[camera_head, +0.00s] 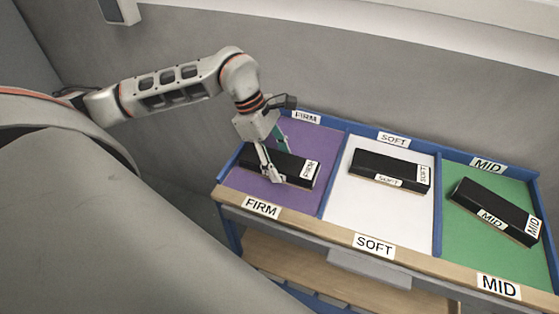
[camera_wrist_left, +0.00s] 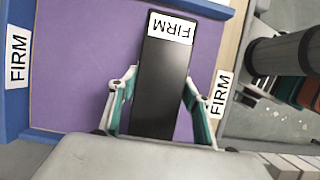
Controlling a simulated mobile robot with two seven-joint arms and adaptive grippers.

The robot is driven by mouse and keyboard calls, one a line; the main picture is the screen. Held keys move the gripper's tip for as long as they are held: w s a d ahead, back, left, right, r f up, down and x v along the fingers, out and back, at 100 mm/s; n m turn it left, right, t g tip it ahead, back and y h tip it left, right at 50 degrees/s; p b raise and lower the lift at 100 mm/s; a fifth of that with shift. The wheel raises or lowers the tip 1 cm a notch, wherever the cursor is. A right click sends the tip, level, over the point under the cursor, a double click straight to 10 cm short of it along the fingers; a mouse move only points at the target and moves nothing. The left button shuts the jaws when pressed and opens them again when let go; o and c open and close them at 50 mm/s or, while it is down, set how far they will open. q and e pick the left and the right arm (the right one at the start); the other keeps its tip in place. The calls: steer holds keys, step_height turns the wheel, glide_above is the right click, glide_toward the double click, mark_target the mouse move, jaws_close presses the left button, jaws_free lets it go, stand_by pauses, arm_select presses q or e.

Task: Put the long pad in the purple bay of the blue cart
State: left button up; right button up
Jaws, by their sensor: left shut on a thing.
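A long black pad (camera_head: 250,159) with a white FIRM label lies over the purple bay (camera_head: 262,192) at the left end of the blue cart (camera_head: 229,202). My left gripper (camera_head: 287,174) comes down over the pad and is shut across its width. In the left wrist view the pad (camera_wrist_left: 160,85) runs lengthwise between the two fingers (camera_wrist_left: 155,110), with its FIRM label at the far end. I cannot tell whether its underside touches the bay floor. My right gripper is not in view.
The white SOFT bay (camera_head: 365,205) holds a black pad (camera_head: 385,163) labelled SOFT. The green MID bay (camera_head: 480,245) holds a tilted black pad (camera_head: 492,205) labelled MID. Blue dividers separate the bays. A wooden lower shelf (camera_head: 290,265) shows below. A grey wall stands behind.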

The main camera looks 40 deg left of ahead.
arm_select(q)
steer(key=shift+r, duration=0.1)
steer(key=o, duration=1.5)
steer(key=v, duration=1.2)
steer(key=shift+b, duration=0.3)
steer(key=shift+s+d, duration=0.1)
